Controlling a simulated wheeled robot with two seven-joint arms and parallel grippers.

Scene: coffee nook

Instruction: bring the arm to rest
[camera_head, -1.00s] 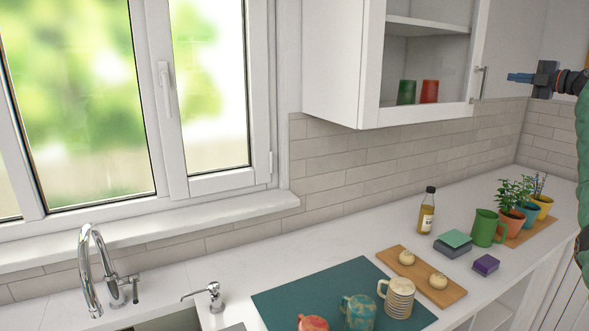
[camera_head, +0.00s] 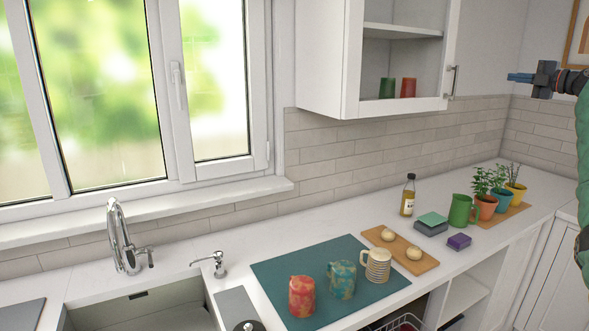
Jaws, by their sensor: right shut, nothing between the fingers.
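My right gripper (camera_head: 521,77) is at the upper right, in the air above the far right end of the counter. Its blue fingers point left, and it is shut and empty. Part of my green right arm (camera_head: 583,150) shows along the right edge. The gripper is apart from the cabinet door and the counter things. My left gripper is out of view.
An open wall cabinet (camera_head: 325,60) holds a green and a red cup. On the counter stand potted plants (camera_head: 485,208), a green pitcher (camera_head: 460,210), a bottle (camera_head: 408,196), a wooden board (camera_head: 427,262) and mugs on a teal mat (camera_head: 270,268). A sink (camera_head: 140,310) is at left.

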